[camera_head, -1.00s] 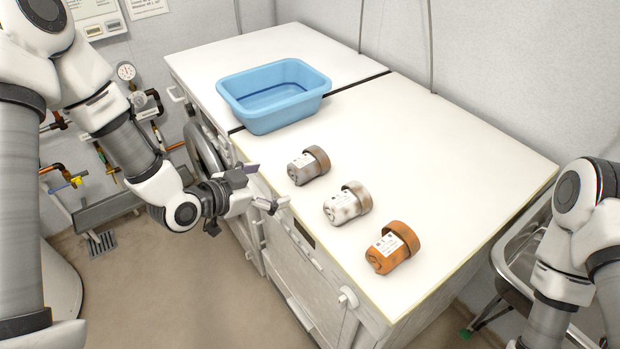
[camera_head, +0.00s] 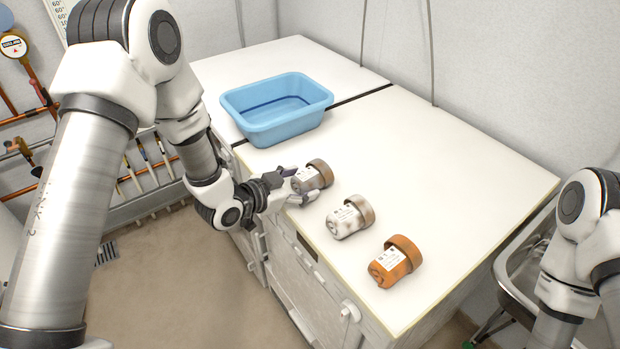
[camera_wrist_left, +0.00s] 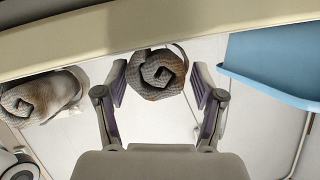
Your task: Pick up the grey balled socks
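The grey balled socks (camera_head: 312,176) lie on the white top near its front edge, the farthest of three rolls, with a brown-grey band and a pale label. My left gripper (camera_head: 298,185) is at their near end, its fingers on either side. In the left wrist view the rolled spiral end of the grey socks (camera_wrist_left: 157,74) sits between the two spread fingers (camera_wrist_left: 160,88), with a gap on each side. The left gripper is open. My right arm shows at the right edge, but its gripper is out of view.
A white spotted roll (camera_head: 349,218) lies just nearer than the grey one, and an orange roll (camera_head: 394,262) nearer still. A blue basin (camera_head: 277,108) stands farther back on the white top (camera_head: 455,170). The right side of the top is clear.

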